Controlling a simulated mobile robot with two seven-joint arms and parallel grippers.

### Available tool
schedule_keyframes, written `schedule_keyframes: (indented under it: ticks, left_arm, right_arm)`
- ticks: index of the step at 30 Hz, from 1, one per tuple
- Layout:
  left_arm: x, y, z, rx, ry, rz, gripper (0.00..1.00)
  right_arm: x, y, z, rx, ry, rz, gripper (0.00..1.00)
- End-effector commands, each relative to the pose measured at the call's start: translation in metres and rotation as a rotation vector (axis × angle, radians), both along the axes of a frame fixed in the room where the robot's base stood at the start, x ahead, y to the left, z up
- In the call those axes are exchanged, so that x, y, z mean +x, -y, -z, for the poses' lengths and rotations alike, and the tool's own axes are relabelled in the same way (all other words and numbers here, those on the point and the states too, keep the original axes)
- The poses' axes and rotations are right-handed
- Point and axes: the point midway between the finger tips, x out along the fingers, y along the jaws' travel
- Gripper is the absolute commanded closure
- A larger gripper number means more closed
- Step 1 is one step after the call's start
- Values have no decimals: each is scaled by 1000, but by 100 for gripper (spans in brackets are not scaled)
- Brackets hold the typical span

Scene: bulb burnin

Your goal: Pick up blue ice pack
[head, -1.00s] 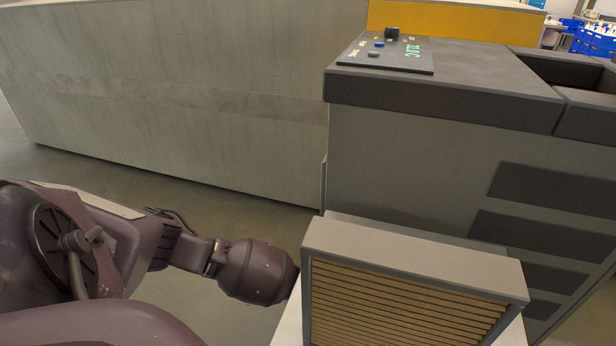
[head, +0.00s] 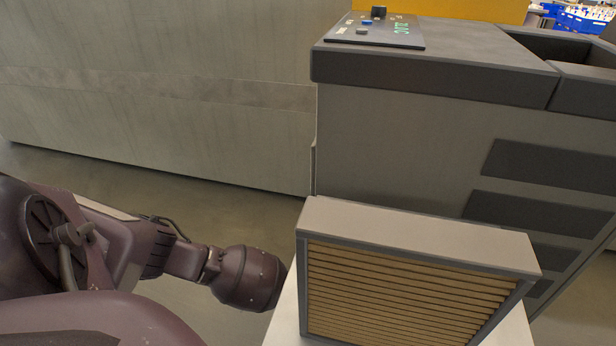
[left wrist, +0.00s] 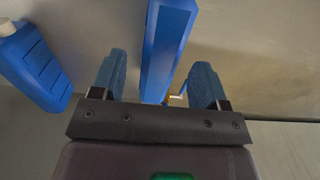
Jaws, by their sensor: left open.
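In the left wrist view, a long blue slab (left wrist: 168,40), which looks like an ice pack seen edge-on, stands between the two fingers of my left gripper (left wrist: 160,60). The gripper is open, with gaps between the slab and both fingers. A second blue ice pack (left wrist: 38,68) with a pale cap lies further left, outside the fingers. In the head view, my left arm reaches in from the left, but its gripper and the ice packs are hidden. My right gripper is not in view.
A slatted filter box (head: 420,245) stands on a white surface (head: 283,325) right of my left wrist. Behind it is a large grey machine (head: 400,140) with a control panel (head: 375,30). A pale wall panel (head: 150,100) stands behind my arm. Blue crates (head: 585,22) are far right.

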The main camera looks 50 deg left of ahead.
Motion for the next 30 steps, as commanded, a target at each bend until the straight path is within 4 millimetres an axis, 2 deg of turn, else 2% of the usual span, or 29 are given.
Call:
schedule_keyframes:
  ticks: [5,10,15,19,23,30]
  left_arm:
    - [0,0,10,-1,0,-1,32]
    - [-3,-1,35,-2,-7,-2,32]
    - [-1,-1,54,-2,-5,-2,32]
    - [2,-2,54,-1,3,-1,32]
    - [3,-2,52,-1,5,-1,32]
    - [2,-2,52,-1,4,-1,69]
  right_arm:
    - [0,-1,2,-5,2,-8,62]
    - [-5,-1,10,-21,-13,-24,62]
    - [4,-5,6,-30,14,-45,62]
    - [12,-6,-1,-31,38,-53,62]
    - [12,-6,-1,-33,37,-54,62]
    - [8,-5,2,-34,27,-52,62]
